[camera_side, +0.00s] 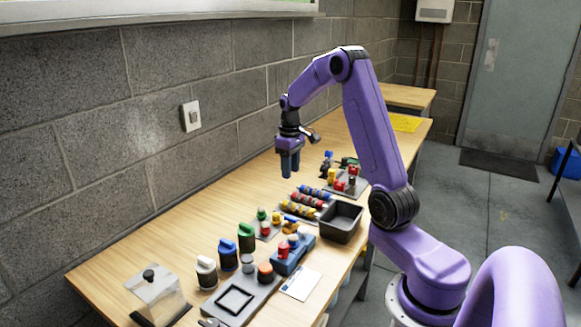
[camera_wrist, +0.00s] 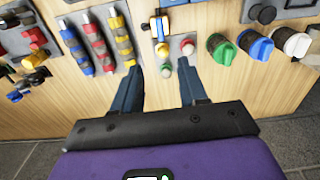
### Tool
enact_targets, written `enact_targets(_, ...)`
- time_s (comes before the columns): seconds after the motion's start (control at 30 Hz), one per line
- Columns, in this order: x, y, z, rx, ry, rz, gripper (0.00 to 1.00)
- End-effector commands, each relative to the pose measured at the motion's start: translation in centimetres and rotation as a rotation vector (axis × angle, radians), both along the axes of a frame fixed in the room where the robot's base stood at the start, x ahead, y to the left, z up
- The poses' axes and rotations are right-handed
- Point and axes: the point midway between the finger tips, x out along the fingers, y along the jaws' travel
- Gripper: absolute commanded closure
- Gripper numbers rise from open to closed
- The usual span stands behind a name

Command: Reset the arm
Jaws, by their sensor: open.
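My gripper (camera_side: 290,172) hangs from my purple arm above the wooden bench (camera_side: 215,185), pointing down. It is apart from everything on the bench and nothing is between its fingers. In the wrist view my gripper (camera_wrist: 161,75) shows two blue fingers spread apart. Beyond the fingertips are a red-topped piece (camera_wrist: 187,47) and a green-topped piece (camera_wrist: 163,50) on a small grey pad. The arm is bent at its elbow, with the upper link raised.
A black open bin (camera_side: 341,222) stands near the bench's front edge. Rows of coloured cylinders (camera_side: 306,203) lie left of it. Green (camera_side: 246,238), blue (camera_side: 228,254) and white (camera_side: 206,272) capped bottles stand nearer. A clear box (camera_side: 158,292) sits at the near end. The bench along the wall is bare.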

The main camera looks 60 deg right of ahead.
Motion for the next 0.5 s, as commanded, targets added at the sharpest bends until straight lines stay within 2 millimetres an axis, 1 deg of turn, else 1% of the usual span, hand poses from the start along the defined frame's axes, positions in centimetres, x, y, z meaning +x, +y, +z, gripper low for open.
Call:
enact_targets(0.3,0.0,0.0,0.1,0.000,0.000,0.000,0.57)
enact_targets(0.37,0.1,0.3,0.2,0.000,-0.001,0.005,0.57)
enact_targets(0.43,0.2,1.1,0.4,-0.001,-0.002,0.020,0.57)
enact_targets(0.5,0.4,2.7,0.7,-0.001,-0.003,0.050,0.57)
